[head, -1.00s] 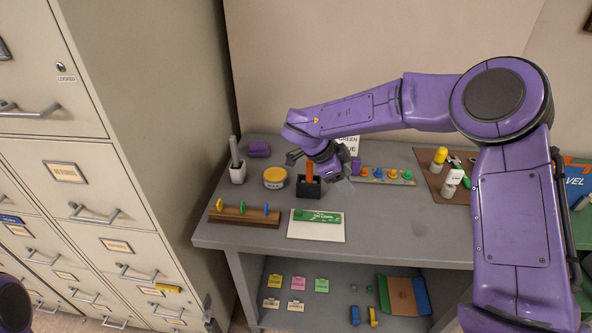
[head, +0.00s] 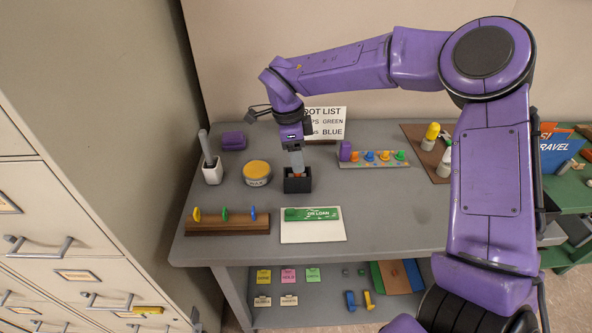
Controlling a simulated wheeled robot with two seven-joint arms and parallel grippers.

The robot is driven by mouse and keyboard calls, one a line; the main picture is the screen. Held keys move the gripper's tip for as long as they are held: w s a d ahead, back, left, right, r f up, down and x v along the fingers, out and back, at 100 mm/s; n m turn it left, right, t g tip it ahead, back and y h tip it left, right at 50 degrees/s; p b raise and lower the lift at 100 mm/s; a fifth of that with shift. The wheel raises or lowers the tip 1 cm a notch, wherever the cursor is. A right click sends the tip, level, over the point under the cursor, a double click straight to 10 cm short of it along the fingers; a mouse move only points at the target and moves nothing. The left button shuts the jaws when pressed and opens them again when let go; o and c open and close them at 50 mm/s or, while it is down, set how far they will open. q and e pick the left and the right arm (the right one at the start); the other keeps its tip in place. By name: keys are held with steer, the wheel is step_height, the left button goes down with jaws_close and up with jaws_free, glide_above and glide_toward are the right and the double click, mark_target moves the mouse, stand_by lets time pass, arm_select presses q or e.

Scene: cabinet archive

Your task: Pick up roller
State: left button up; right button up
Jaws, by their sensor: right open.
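A small black holder (head: 297,184) stands on the grey table with an orange upright piece (head: 298,171) in it, probably the roller's handle. My right gripper (head: 297,163) points down directly above the holder, its fingers around or just in front of the orange piece's top. The fingers are open, and the contact is too small to make out. The gripper hides most of the orange piece. My left gripper is out of view.
A green-and-white card (head: 313,225) and a wooden rack (head: 228,226) lie in front. A sign (head: 324,122) stands behind. A peg strip (head: 373,158) is on the right.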

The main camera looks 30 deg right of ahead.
steer(key=shift+s+f, duration=0.1)
steer(key=shift+f, duration=0.3)
steer(key=shift+s+d, duration=0.1)
steer(key=shift+s, duration=0.1)
jaws_close()
